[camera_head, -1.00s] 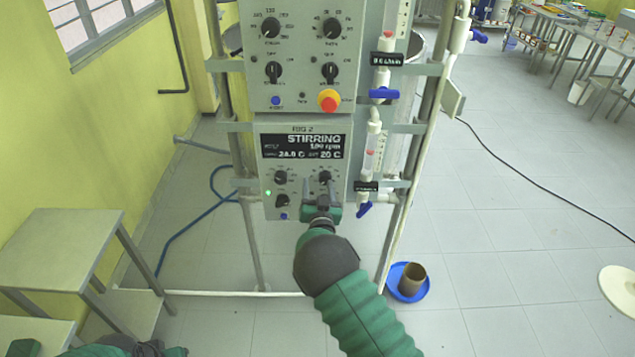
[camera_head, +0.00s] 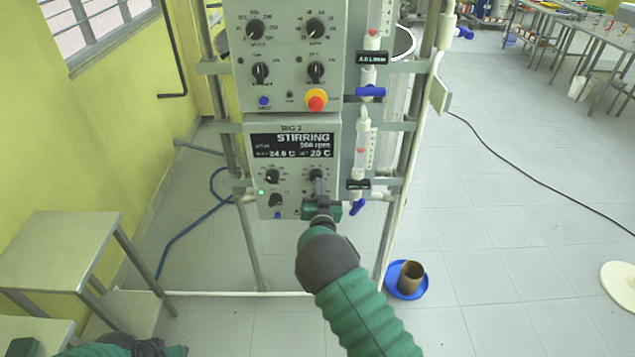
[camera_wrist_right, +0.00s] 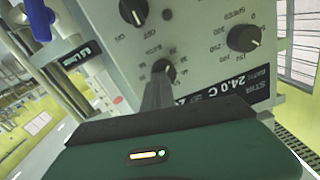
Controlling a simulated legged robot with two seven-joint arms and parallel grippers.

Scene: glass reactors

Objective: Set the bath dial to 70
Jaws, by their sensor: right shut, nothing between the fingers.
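The bath dial (camera_head: 316,174) is the dark upper right knob on the lower panel (camera_head: 258,200) of the rig, marked RIG 2. The panel's display (camera_head: 292,146) reads STIRRING, with about 24.0 C and a set value of 20 C. My right gripper (camera_head: 319,187) is shut and empty, its fingertips right at the dial. The right wrist view shows the panel turned over, with the dial (camera_wrist_right: 163,69) just beyond the fingertips (camera_wrist_right: 157,88); I cannot tell whether they touch. My left arm shows at the bottom left edge; its gripper (camera_head: 165,350) is partly cut off.
Above is another panel (camera_head: 285,80) with knobs and a red-yellow stop button (camera_head: 316,99). Flow tubes with blue valves (camera_head: 370,91) stand beside the panels on the right. A grey table (camera_head: 55,250) is at left. A blue dish (camera_head: 407,290) with a brown cup lies on the floor.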

